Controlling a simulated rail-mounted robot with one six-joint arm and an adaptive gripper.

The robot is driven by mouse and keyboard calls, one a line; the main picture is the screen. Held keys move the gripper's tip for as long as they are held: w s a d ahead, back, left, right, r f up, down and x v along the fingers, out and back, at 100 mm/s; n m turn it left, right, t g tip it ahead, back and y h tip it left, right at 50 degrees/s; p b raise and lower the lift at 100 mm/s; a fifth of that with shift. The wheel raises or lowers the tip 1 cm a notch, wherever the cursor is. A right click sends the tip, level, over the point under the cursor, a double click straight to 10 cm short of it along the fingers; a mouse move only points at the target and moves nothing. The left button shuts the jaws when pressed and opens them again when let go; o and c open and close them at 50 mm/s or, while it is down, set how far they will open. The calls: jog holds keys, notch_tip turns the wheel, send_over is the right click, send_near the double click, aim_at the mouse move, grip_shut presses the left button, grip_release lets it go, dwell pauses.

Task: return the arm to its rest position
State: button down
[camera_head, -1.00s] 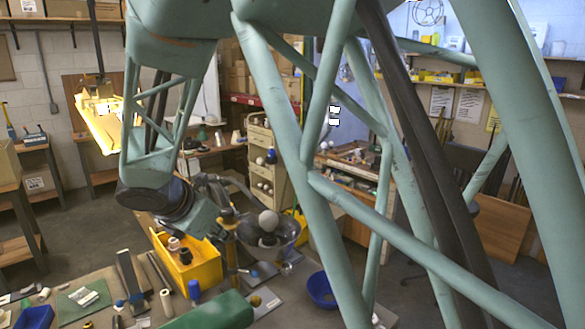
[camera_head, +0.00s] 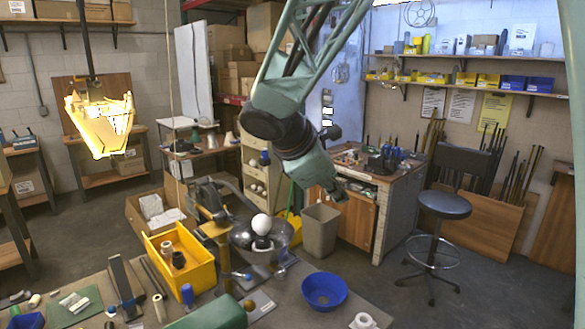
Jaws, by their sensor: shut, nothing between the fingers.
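My arm reaches down from the top of the head view, its green lattice link ending in a dark wrist joint. My gripper (camera_head: 338,194) is at its lower end, small in the picture and partly merged with the dark background; it is shut and holds nothing. It hangs in the air, in front of the grey bin and the wooden cabinet as seen. A white bulb (camera_head: 261,224) stands upright in a metal lamp shade (camera_head: 266,240) on the table, to the lower left of my gripper and apart from it.
A yellow bin (camera_head: 180,262) with parts inside, a blue bowl (camera_head: 324,290) and a green rounded object (camera_head: 216,314) are on the table. A stool (camera_head: 445,204) stands on the floor at right. A grey bin (camera_head: 320,229) stands behind the table. The air around my gripper looks free.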

jog(key=s+d+f+m+g+b, duration=0.1)
jog(key=s+d+m+g, duration=0.2)
jog(key=s+d, duration=0.65)
jog(key=s+d+f+m+g, duration=0.25)
jog(key=s+d, duration=0.45)
jog(key=s, duration=0.5)
jog(key=s+a+f+m+g+y+b, duration=0.15)
jog(key=s+m+g+y, duration=0.45)
jog(key=s, duration=2)
jog(key=w+a+r+m+t+p, duration=0.1)
jog(key=w+a+r+m+t, duration=0.2)
jog(key=t, duration=0.6)
jog(key=shift+a+r+m, duration=1.05)
jog(key=shift+a+m, duration=0.45)
jog(key=shift+m, duration=0.75)
jog(key=c, duration=3.4)
grip_release()
jog(key=shift+t, duration=0.25)
